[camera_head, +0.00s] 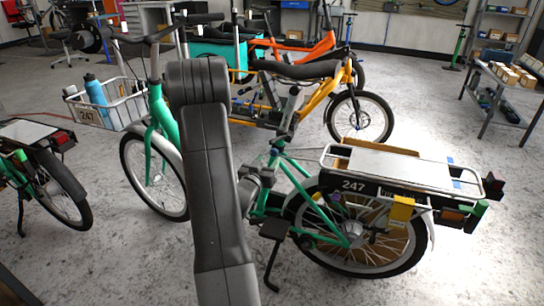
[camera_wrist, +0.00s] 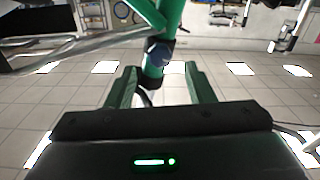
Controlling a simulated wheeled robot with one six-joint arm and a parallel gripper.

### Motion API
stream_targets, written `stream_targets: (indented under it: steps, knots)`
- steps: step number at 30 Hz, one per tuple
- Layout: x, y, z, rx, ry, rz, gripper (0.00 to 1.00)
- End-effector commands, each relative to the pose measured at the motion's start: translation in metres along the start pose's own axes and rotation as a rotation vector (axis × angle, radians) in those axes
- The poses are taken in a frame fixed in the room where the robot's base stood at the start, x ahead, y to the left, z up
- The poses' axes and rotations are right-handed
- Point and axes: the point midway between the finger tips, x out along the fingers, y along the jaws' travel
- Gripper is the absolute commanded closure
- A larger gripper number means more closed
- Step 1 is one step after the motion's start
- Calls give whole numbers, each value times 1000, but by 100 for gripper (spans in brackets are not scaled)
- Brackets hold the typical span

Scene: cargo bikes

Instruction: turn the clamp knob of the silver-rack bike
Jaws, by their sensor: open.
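The silver-rack bike is green, with a flat silver rack (camera_head: 385,167) over its rear wheel and the number 247 on its side. In the wrist view a green frame tube (camera_wrist: 172,18) comes down from the top. A dark blue-grey rounded knob (camera_wrist: 158,53) sits on it, by a black collar. My gripper (camera_wrist: 160,68) is open, with one finger on each side of the tube's lower end. The knob appears just beyond the fingertips, roughly centred between them. I cannot tell whether a finger touches it. In the head view my arm hides part of the bike's middle.
The bike's front basket (camera_head: 110,108) holds a blue bottle. An orange-yellow bike (camera_head: 345,85) stands close behind, and another bike (camera_head: 45,185) stands at the left. A metal shelf table (camera_head: 490,100) is at the right. Open floor lies at the front right.

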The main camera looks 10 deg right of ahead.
Motion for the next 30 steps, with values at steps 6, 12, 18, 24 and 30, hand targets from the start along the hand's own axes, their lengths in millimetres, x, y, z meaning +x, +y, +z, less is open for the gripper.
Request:
stream_targets:
  steps: [6,12,18,24,30]
  knots:
    - [34,0,1,1,0,1,52]
    - [44,0,0,0,-1,0,52]
    - [45,0,0,0,-1,0,52]
    - [44,0,0,0,-1,0,81]
    - [44,0,0,2,0,0,96]
